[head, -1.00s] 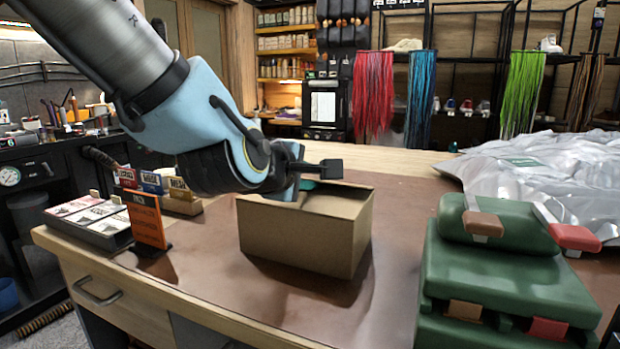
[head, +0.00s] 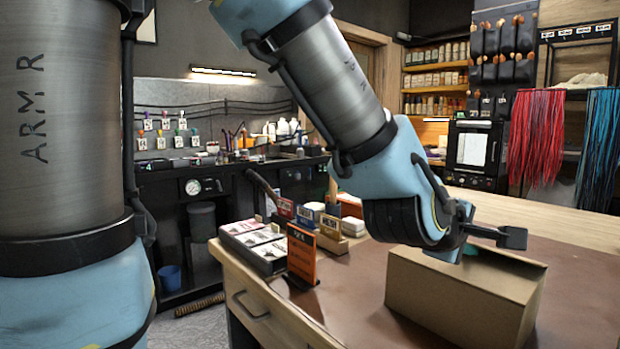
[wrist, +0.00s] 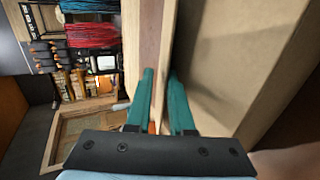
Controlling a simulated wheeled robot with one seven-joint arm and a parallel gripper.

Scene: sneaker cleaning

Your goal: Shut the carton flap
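The brown cardboard carton (head: 455,305) stands on the brown mat at the right of the head view. In the wrist view, the two teal fingers of my gripper (wrist: 161,85) are a narrow gap apart. A pale carton edge (wrist: 171,35) runs to the gap between their tips. The shadowed carton inside lies to its right, with a broad pale cardboard panel (wrist: 262,65) beyond. I cannot tell whether the fingers touch the edge.
An orange sign (head: 302,256) and a tray of boxed cards (head: 258,247) stand on the bench left of the carton. The mat (head: 590,285) is bare right of the carton. A dark side counter with tools is at the back left.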

